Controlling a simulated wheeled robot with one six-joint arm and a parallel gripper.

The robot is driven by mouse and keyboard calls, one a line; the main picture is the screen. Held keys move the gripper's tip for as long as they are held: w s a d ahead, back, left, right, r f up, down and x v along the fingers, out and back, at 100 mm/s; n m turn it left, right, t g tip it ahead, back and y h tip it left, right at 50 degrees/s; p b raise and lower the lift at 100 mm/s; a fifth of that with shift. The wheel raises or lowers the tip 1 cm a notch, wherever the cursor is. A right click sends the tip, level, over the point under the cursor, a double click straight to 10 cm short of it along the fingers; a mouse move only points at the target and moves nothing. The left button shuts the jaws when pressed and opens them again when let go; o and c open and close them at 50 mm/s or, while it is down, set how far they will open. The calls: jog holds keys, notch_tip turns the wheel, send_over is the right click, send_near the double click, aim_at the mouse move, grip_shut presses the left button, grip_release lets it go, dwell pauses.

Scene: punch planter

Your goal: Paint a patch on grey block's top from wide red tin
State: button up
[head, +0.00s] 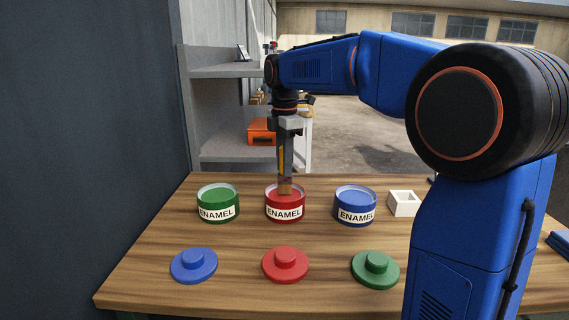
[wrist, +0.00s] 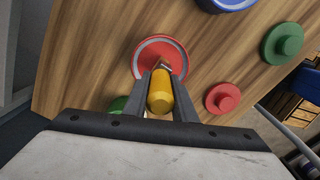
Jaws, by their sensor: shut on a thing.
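The wide red tin (head: 285,212) stands open on the table between a green and a blue tin; red paint shows inside it in the wrist view (wrist: 150,55). My gripper (head: 286,170) points straight down over it, its fingers (wrist: 162,76) shut on a brush. The brush has a yellow handle (wrist: 160,95) and its brown lower end (head: 285,187) is at the tin's mouth. I cannot tell whether the bristles touch the paint. I see no grey block in either view; my arm covers part of the table at the right.
A green tin (head: 218,205) and a blue tin (head: 355,207) flank the red one. Blue (head: 194,265), red (head: 285,264) and green (head: 376,269) lids lie in front. A grey shelf (head: 225,71) stands behind.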

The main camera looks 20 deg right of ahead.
jog(key=shift+f, duration=0.5)
dwell(1.2)
jog(key=shift+r, duration=0.15)
jog(key=shift+r, duration=3.4)
jog(key=shift+f, duration=3.45)
jog(key=shift+r, duration=0.15)
jog(key=shift+r, duration=3.35)
grip_shut()
